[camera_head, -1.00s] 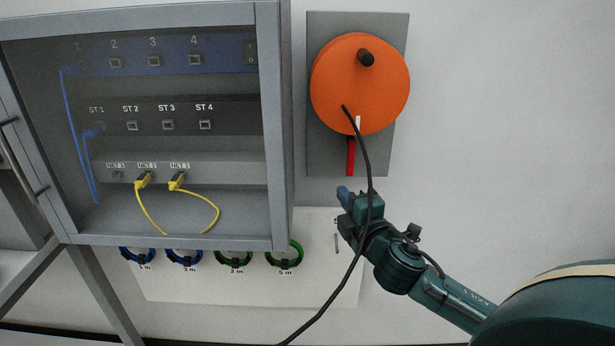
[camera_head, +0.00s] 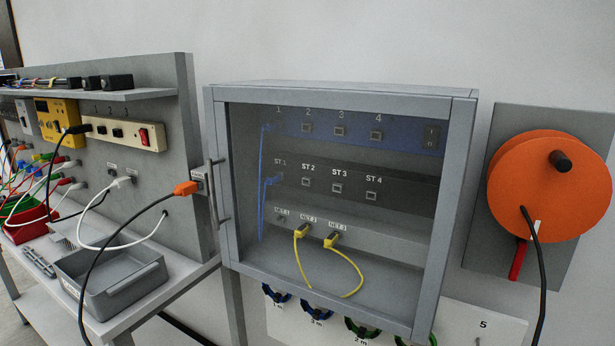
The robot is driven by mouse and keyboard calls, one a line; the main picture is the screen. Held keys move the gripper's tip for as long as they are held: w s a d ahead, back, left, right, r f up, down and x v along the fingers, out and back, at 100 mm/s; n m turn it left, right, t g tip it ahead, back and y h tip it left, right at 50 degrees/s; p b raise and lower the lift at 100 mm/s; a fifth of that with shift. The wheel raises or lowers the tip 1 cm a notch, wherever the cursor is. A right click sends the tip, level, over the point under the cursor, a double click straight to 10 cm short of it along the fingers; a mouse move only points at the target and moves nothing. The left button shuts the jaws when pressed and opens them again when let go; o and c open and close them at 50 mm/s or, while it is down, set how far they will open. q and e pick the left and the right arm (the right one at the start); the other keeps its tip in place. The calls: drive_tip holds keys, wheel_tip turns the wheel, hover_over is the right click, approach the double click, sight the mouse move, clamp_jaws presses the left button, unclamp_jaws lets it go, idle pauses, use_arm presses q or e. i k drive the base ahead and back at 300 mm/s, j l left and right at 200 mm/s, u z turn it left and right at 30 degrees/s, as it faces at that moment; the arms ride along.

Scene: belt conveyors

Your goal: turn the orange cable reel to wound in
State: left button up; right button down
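The orange cable reel (camera_head: 530,195) is mounted on a grey backplate (camera_head: 508,125) on the wall at the right. Its black crank knob (camera_head: 560,161) points out at the upper right of the disc. A white mark (camera_head: 537,227) shows at the lower edge of the disc, and a red pointer (camera_head: 518,259) lies on the plate below. A black cable (camera_head: 540,285) hangs from the reel and leaves the bottom of the view. Neither of my grippers is in view.
A grey glass-fronted cabinet (camera_head: 457,180) hangs left of the reel. Coiled cables (camera_head: 362,327) hang below it. A bench at the left carries a grey tray (camera_head: 150,277). An orange plug (camera_head: 186,188) with a black cable is at the bench panel's right edge.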

sight(564, 186)
drive_tip(key=z, duration=1.25)
